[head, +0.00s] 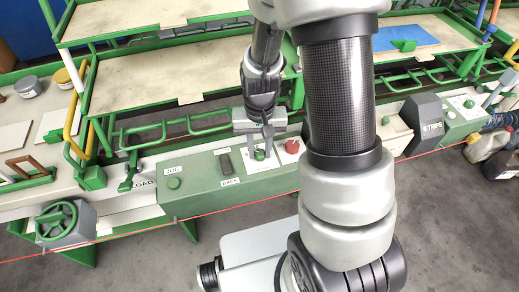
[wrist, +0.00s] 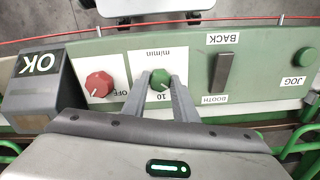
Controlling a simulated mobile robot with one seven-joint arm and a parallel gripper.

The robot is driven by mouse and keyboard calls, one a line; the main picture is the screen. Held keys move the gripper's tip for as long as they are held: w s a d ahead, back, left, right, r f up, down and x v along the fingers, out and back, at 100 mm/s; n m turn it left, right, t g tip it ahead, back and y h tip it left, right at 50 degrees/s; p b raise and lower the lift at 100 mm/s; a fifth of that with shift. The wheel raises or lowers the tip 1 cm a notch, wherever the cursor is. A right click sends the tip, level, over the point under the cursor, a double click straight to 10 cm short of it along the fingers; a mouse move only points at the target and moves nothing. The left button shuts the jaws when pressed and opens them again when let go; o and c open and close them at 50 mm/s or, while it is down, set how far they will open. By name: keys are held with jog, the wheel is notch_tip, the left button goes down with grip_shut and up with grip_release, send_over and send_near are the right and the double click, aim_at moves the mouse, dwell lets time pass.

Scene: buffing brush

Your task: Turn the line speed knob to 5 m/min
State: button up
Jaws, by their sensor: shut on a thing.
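The line speed knob (wrist: 160,80) is a green knob on the green panel, under an "m/min" label that reads upside down in the wrist view. My gripper (wrist: 160,84) has a finger on each side of it and is shut on it. A white mark on the knob shows near its lower edge in the wrist view, close to a printed "10". The rest of the scale is too small or hidden to read. In the head view my gripper (head: 266,138) comes down from above onto the green knob (head: 260,155).
A red knob (wrist: 99,84) marked "OFF" sits close beside the green one. A dark lever (wrist: 222,72) between "BACK" and "BOOTH" and a green JOG button (wrist: 305,57) are on the other side. A grey "OK" box (wrist: 33,82) stands at the panel's end.

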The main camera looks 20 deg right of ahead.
aim_at(260, 152)
jog(key=shift+n, duration=0.8)
jog(key=o, duration=1.1)
jog(key=shift+c, duration=0.2)
jog(key=shift+r, duration=0.1)
notch_tip(260, 152, up, 17)
jog(key=p, duration=0.3)
jog(key=shift+r, duration=0.2)
